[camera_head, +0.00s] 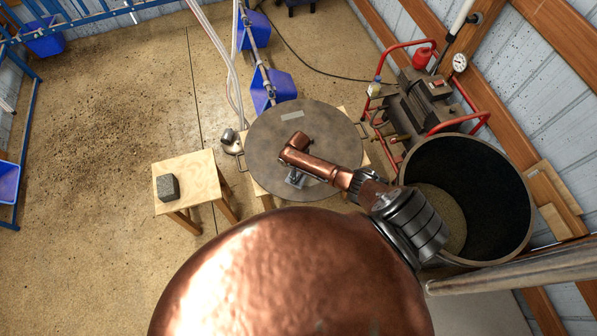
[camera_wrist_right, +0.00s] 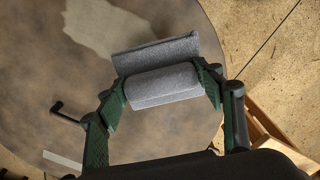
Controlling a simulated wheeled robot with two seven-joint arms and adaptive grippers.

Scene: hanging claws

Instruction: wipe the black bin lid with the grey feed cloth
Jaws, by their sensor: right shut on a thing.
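The black bin lid (camera_head: 265,155) is a round, dusty grey-brown disc with side handles, lying flat on a wooden support. It also fills much of the wrist view (camera_wrist_right: 45,75), with a pale tan patch near the top. My right gripper (camera_wrist_right: 165,84) is over the lid, its green fingers shut on the grey feed cloth (camera_wrist_right: 165,88), which looks rolled or folded. I cannot tell whether the cloth touches the lid. In the head view my copper-coloured right arm hides most of that gripper and the cloth. My left gripper is not in view.
A large open black bin (camera_head: 505,190) stands right of the lid, near a red-framed compressor (camera_head: 420,100). A wooden stool (camera_head: 200,175) with a dark grey block (camera_head: 167,187) is at left. A metal cup (camera_head: 229,137) is beside the lid. Floor at far left is open.

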